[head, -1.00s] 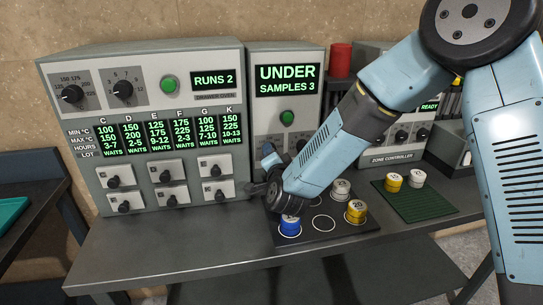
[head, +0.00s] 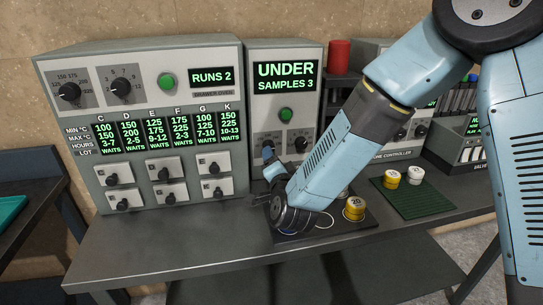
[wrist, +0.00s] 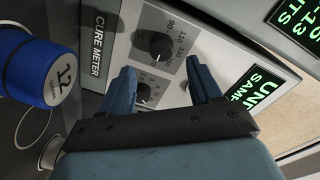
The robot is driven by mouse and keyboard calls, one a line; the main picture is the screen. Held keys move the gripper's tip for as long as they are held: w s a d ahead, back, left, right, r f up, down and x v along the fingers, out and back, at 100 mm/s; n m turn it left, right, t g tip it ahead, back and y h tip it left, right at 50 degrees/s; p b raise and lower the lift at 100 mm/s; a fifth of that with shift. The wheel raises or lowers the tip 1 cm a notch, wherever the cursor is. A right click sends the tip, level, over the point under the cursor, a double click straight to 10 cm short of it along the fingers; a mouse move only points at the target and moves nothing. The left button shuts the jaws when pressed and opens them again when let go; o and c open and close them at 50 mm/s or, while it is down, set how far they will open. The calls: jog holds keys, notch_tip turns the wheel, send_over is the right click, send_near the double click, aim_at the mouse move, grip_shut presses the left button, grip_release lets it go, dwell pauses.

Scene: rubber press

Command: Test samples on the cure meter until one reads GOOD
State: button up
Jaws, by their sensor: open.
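The cure meter (head: 282,110) is a grey box whose screen reads UNDER, SAMPLES 3, with a green button and two knobs. In the wrist view its label (wrist: 97,38) and an upper knob (wrist: 160,46) show. My gripper (wrist: 160,66) is open and empty, its fingers pointing at the meter's lower front around the knobs; I cannot tell if they touch. A blue sample marked 12 (wrist: 43,72) is beside my gripper in the wrist view; my arm hides it in the head view. A yellow sample marked 20 (head: 354,208) sits on the dark tray (head: 340,228).
Left of the meter is a larger grey oven panel (head: 140,95) reading RUNS 2, with several small drawers. A yellow sample (head: 391,179) and a white one (head: 416,175) stand on a green mat (head: 425,204) at the right. The table's front left (head: 170,245) is clear.

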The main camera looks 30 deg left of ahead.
jog(key=v, duration=0.8)
